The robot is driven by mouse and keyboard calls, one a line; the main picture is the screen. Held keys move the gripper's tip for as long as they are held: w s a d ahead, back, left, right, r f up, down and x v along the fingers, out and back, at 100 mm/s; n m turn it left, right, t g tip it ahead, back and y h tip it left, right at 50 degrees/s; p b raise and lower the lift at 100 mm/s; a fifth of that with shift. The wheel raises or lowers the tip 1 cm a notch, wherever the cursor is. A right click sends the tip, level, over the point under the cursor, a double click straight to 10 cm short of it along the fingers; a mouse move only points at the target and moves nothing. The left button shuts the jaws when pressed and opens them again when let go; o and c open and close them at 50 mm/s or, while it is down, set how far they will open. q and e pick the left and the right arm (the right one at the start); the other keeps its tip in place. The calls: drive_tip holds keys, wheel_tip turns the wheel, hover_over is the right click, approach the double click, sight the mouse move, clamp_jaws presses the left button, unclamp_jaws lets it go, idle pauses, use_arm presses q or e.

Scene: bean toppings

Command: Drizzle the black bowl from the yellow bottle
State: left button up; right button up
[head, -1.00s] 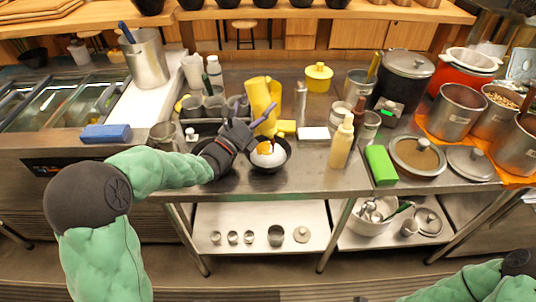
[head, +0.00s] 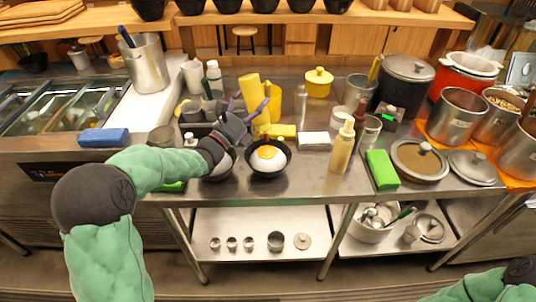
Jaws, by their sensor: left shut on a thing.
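My left gripper (head: 247,108) reaches in from the left above the two black bowls. It is shut on a yellow bottle (head: 252,90), which is tilted and partly covered by the fingers. One black bowl (head: 286,168) holds white food with a round yellow yolk on top. The other black bowl (head: 218,177) is to its left, under my gripper and mostly hidden by it. A pale yellow squeeze bottle (head: 342,150) stands upright to the right of the bowls. My right gripper is out of view.
A white block (head: 314,140), a yellow block (head: 281,131) and a yellow pot (head: 318,84) stand behind the bowls. The counter's front edge is close to the bowls.

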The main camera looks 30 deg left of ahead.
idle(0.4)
use_arm(q)
drive_tip(key=shift+r, duration=1.3)
